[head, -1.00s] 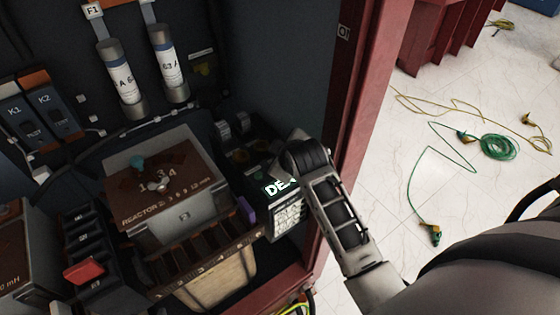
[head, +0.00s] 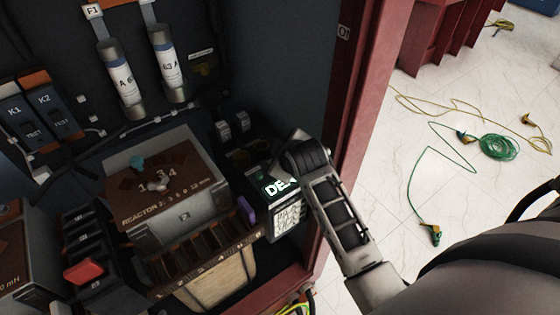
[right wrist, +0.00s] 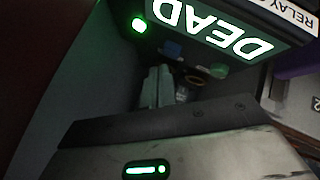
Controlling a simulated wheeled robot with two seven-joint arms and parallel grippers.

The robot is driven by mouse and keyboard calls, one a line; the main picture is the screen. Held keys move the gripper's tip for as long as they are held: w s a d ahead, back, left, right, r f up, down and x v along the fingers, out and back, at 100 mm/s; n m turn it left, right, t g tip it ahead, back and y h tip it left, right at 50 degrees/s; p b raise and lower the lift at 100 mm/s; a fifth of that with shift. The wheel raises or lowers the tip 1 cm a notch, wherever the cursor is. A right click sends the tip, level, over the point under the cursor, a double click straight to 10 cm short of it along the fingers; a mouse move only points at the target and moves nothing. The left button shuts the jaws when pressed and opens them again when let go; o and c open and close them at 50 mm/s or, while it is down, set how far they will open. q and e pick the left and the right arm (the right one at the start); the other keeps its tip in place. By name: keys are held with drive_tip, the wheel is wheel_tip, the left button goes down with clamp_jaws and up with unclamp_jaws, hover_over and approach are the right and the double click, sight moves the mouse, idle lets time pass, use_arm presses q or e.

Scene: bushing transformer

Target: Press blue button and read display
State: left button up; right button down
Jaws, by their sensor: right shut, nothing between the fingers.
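A small device with a lit display (head: 279,187) sits at the lower right of the cabinet in the head view. My right wrist covers the end of its text there. In the right wrist view the display (right wrist: 208,28) shows in full, upside down, and reads "DEAD". A green light (right wrist: 139,25) glows beside it. A dim blue patch, which looks like the blue button (right wrist: 171,48), lies just beyond the display. My right gripper (right wrist: 160,80) is shut and empty close to this patch; I cannot tell whether it touches. My left gripper is not in view.
A reactor box (head: 165,185) stands left of the display. A red switch (head: 84,271) is at the lower left. Two fuses (head: 120,80) hang above. The red cabinet post (head: 362,110) rises close to my right arm. Cables (head: 498,146) lie on the floor.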

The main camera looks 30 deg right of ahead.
idle(0.3)
drive_tip(key=shift+f, duration=0.15)
drive_tip(key=shift+f, duration=0.3)
drive_tip(key=shift+f, duration=0.1)
idle(0.5)
drive_tip(key=shift+f, duration=0.4)
idle(0.4)
drive_tip(key=shift+r, duration=0.1)
drive_tip(key=shift+r+p, duration=0.7)
drive_tip(key=shift+r, duration=0.15)
